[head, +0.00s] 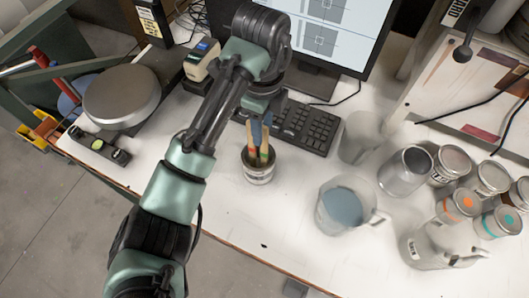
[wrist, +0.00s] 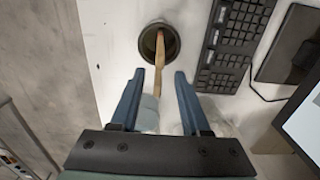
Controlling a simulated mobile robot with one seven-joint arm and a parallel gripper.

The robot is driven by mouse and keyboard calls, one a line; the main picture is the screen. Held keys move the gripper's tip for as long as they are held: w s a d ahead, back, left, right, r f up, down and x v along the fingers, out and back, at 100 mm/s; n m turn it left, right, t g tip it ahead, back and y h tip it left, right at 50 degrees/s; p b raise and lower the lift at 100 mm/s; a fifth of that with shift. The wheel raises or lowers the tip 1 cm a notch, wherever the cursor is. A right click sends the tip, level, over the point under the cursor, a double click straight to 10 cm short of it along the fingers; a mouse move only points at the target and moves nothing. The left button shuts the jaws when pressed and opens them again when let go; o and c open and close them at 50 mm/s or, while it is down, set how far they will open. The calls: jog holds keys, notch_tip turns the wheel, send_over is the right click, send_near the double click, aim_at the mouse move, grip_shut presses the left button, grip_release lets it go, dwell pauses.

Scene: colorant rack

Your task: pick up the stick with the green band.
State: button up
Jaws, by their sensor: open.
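Wooden sticks (head: 263,155) stand in a small open can (head: 258,175) on the white bench. In the wrist view the can (wrist: 170,55) is near the top, and a wooden stick (wrist: 159,62) leans out of it toward my gripper. A pale grey-blue patch (wrist: 148,115) shows near the stick's close end; I cannot tell what it is. My gripper (head: 261,128) is just above the can. Its blue fingers are apart in the wrist view (wrist: 159,73), on either side of the stick, with a gap on both sides.
A black keyboard (head: 300,126) lies just behind the can, with a monitor (head: 320,35) beyond. A pitcher of blue-grey liquid (head: 342,207) stands to the right, with several cans further right. A round-topped device (head: 122,95) is at left. The bench's front edge is near the can.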

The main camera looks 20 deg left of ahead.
aim_at(264, 153)
notch_tip(264, 153, down, 6)
jog(key=shift+s, duration=0.1)
grip_shut()
dwell(0.5)
